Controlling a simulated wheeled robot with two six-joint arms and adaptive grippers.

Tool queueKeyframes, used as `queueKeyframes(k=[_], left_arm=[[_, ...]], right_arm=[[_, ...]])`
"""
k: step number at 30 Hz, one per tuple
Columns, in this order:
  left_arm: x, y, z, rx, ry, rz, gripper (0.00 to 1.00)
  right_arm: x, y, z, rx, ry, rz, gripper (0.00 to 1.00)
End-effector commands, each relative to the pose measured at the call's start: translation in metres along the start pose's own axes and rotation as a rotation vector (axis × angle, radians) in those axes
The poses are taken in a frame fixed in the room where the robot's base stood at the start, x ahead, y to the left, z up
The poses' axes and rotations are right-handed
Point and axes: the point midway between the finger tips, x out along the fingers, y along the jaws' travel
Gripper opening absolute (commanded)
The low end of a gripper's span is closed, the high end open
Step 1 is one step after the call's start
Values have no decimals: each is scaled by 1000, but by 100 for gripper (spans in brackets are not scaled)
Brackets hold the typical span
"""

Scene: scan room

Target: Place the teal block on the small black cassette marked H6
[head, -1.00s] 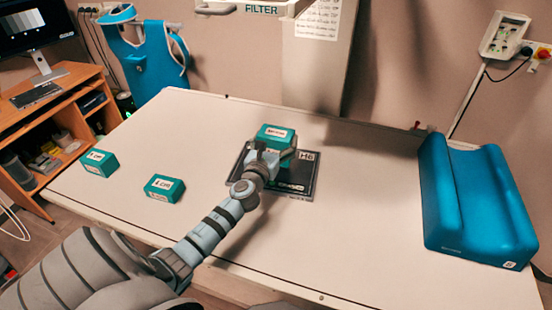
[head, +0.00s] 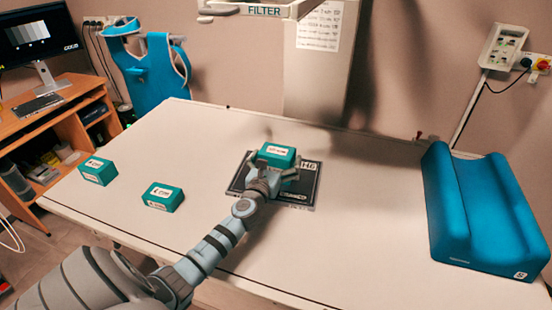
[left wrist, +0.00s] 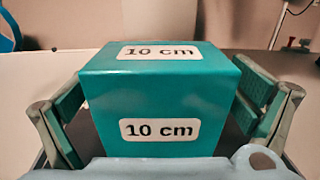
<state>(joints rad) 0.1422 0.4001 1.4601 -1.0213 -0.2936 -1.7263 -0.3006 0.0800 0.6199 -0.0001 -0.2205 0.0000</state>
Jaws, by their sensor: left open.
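The teal block (head: 277,154) sits on the black cassette marked H6 (head: 302,190), toward its back and left of the H6 mark. In the left wrist view, the block (left wrist: 160,90) shows two white "10 cm" labels and looks level. My left gripper (head: 275,170) is open around the block. In the left wrist view, the fingers of my left gripper (left wrist: 163,108) stand on both sides of it, with a gap at least on the right. My left wrist and fingers hide part of the cassette and the block's lower front. My right gripper is not in view.
Two more teal blocks, one at the far left (head: 97,171) and one nearer (head: 162,197), lie on the white table (head: 360,245). A blue padded support (head: 485,215) stands at the right. The table between cassette and support is clear.

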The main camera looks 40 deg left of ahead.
Motion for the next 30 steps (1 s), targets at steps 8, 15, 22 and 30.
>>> queueKeyframes(k=[8, 15, 22, 30], left_arm=[[-38, 0, 4, 3, 2, -1, 100], [-101, 0, 3, 0, 2, -1, 100], [-121, 0, 3, 0, 0, 0, 100], [-120, 0, 3, 0, 0, 0, 100]], right_arm=[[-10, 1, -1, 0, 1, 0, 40], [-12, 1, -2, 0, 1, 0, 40], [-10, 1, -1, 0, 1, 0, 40], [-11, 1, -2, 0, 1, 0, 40]])
